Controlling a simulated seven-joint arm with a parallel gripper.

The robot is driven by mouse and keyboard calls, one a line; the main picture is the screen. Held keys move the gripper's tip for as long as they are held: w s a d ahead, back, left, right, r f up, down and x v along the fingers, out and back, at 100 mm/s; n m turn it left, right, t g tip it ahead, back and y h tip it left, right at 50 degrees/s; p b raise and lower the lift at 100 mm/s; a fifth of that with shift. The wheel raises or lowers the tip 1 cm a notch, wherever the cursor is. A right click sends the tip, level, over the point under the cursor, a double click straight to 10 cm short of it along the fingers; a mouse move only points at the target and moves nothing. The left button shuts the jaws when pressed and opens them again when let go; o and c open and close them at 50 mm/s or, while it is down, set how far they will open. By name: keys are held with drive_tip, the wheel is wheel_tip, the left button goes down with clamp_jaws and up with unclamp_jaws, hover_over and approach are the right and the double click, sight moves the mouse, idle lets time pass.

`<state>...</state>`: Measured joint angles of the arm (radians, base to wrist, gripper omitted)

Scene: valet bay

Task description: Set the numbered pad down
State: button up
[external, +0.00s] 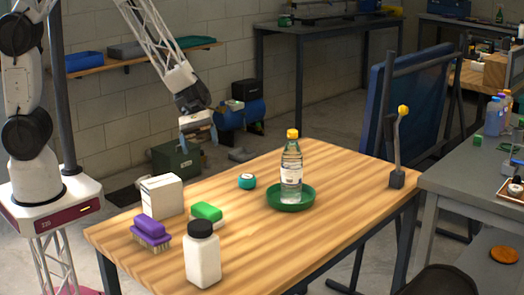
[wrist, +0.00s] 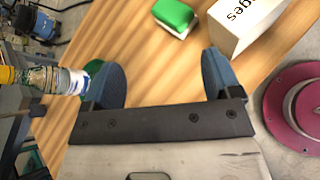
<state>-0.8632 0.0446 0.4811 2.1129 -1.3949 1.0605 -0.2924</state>
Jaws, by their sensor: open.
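I cannot make out a numbered pad in either view. My gripper (external: 198,140) hangs above the back left edge of the wooden table. In the wrist view its two blue rounded fingers (wrist: 160,80) are wide apart, with only bare wood showing between them. A green and white sponge (external: 207,214) lies on the table, and it also shows at the top of the wrist view (wrist: 174,14). A small teal round tin (external: 247,181) sits near the middle of the table. No number is readable on it.
On the table (external: 330,165) stand a white box (external: 162,195), a purple brush (external: 151,231), a white black-capped bottle (external: 202,256), and a water bottle (external: 291,172) in a green dish (external: 305,203). A yellow-knobbed lever (external: 398,150) is at right. The right front tabletop is clear.

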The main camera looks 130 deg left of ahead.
drive_tip(key=s+d+r+m+g, duration=0.25)
drive_tip(key=d+r+m, duration=0.4)
drive_tip(key=d, duration=0.55)
drive_tip(key=s+d+r+m+g, duration=0.2)
drive_tip(key=d+r+m+g, duration=0.35)
drive_tip(key=d, duration=0.55)
drive_tip(key=s+d+r+m+y, duration=0.3)
drive_tip(key=s+d+r+m, duration=0.2)
drive_tip(key=s+d+m, duration=0.1)
drive_tip(key=s+d+r+m+y, duration=0.3)
drive_tip(key=s+d+r+m, duration=0.2)
drive_tip(key=s+m, duration=0.3)
drive_tip(key=shift+s+d+t+y, duration=0.35)
drive_tip(key=shift+s+d, duration=0.3)
drive_tip(key=shift+s, duration=0.25)
drive_tip(key=shift+r, duration=0.1)
